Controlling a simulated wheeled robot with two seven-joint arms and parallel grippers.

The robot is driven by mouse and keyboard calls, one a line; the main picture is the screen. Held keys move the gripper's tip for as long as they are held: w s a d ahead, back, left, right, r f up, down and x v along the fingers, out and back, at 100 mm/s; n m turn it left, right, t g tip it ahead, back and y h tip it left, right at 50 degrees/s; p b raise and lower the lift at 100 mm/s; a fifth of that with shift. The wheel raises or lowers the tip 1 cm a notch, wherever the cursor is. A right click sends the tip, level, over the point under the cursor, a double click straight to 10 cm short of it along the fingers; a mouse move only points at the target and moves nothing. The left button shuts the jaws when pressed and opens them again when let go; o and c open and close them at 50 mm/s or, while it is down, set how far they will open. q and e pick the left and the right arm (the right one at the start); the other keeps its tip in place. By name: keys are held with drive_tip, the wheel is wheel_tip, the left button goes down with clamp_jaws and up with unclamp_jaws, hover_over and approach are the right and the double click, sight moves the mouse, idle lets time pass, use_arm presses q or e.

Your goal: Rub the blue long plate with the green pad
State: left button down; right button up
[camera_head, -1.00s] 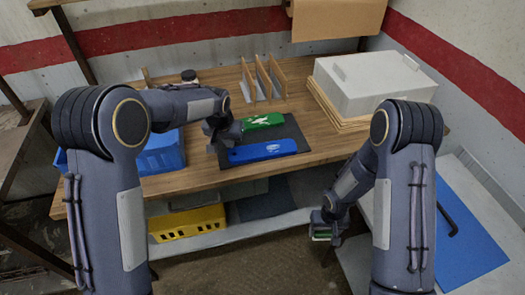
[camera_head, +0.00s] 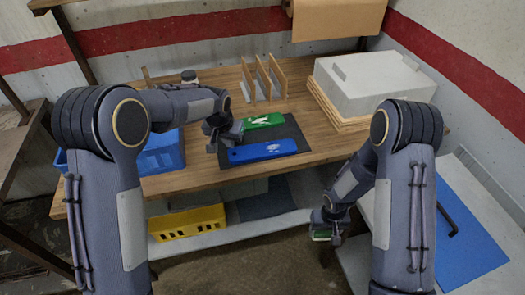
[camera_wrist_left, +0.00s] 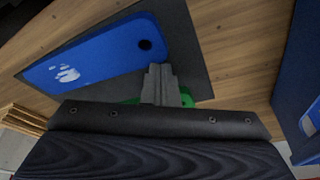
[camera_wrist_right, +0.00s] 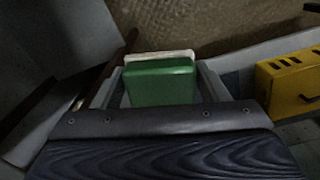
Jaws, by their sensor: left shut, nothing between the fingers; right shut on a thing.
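The blue long plate (camera_head: 262,151) lies on a dark mat (camera_head: 296,134) on the wooden table, with a pale smudge on its face. It also shows in the left wrist view (camera_wrist_left: 98,52). A green plate (camera_head: 264,120) with a white mark lies behind it. My left gripper (camera_head: 222,146) is shut and empty at the left end of the blue plate; in the left wrist view its fingertips (camera_wrist_left: 159,72) are beside the plate's holed end. My right gripper (camera_head: 324,236) hangs low at the table's front right, shut on the green pad (camera_wrist_right: 160,82), which has a whitish layer.
A blue bin (camera_head: 160,152) stands left of the mat. Wooden dividers (camera_head: 263,78) and a grey lidded box (camera_head: 374,85) stand at the back. A yellow crate (camera_head: 187,222) sits on the lower shelf. A blue sheet (camera_head: 465,245) lies at the right.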

use_arm(q)
drive_tip(key=shift+f+b, duration=0.35)
drive_tip(key=shift+f, duration=0.15)
use_arm(e)
drive_tip(key=shift+f, duration=0.4)
use_arm(q)
drive_tip(key=shift+r+p, duration=2)
drive_tip(key=shift+r, duration=1.05)
use_arm(e)
drive_tip(key=shift+r, duration=2)
